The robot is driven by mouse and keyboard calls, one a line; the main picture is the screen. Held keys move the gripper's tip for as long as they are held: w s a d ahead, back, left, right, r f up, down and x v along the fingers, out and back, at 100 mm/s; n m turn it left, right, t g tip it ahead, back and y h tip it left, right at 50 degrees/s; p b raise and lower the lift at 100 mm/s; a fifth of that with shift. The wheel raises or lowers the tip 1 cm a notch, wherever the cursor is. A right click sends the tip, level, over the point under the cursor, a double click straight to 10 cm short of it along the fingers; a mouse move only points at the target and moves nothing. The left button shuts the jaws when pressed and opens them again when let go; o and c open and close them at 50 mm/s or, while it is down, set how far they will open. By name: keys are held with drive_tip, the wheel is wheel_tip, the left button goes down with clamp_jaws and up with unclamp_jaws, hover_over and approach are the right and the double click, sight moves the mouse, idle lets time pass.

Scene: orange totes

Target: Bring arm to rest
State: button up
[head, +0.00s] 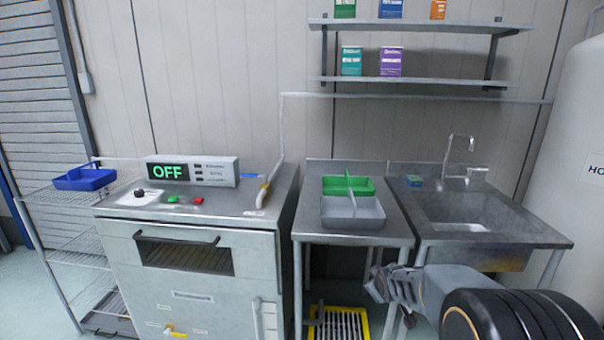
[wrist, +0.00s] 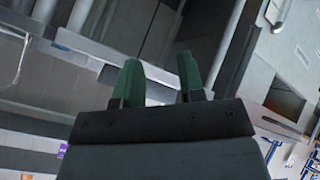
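My arm reaches in from the lower right of the head view, in front of the steel sink unit. My gripper (head: 378,284) is at its left end, low and in front of the middle table. In the wrist view my gripper (wrist: 161,80) shows two green fingers standing apart with a clear gap. Nothing is between the fingers, and no object is held. The wrist view is tilted.
A steel table (head: 312,222) holds a green tray (head: 335,186) and a grey tray (head: 340,212). The sink (head: 480,212) is right of it. A machine (head: 200,262) with an OFF display (head: 168,172) stands left. A yellow-framed floor grate (head: 340,325) lies below the table.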

drive_tip(key=s+a+r+m+g+p, duration=0.1)
drive_tip(key=s+r+m+p, duration=0.1)
drive_tip(key=s+r, duration=0.3)
drive_tip(key=s+a+r+m+g+p, duration=0.2)
drive_tip(key=s+r+p, duration=0.2)
drive_tip(key=s, duration=0.7)
drive_tip(key=s+a+r+m+g+y+p, duration=0.1)
drive_tip(key=s+r+p, duration=0.3)
drive_tip(key=s+r, duration=0.4)
drive_tip(key=shift+s+a+m+g, duration=0.4)
drive_tip(key=shift+a+m+g, duration=0.25)
drive_tip(key=shift+m, duration=0.25)
drive_tip(key=shift+r, duration=0.1)
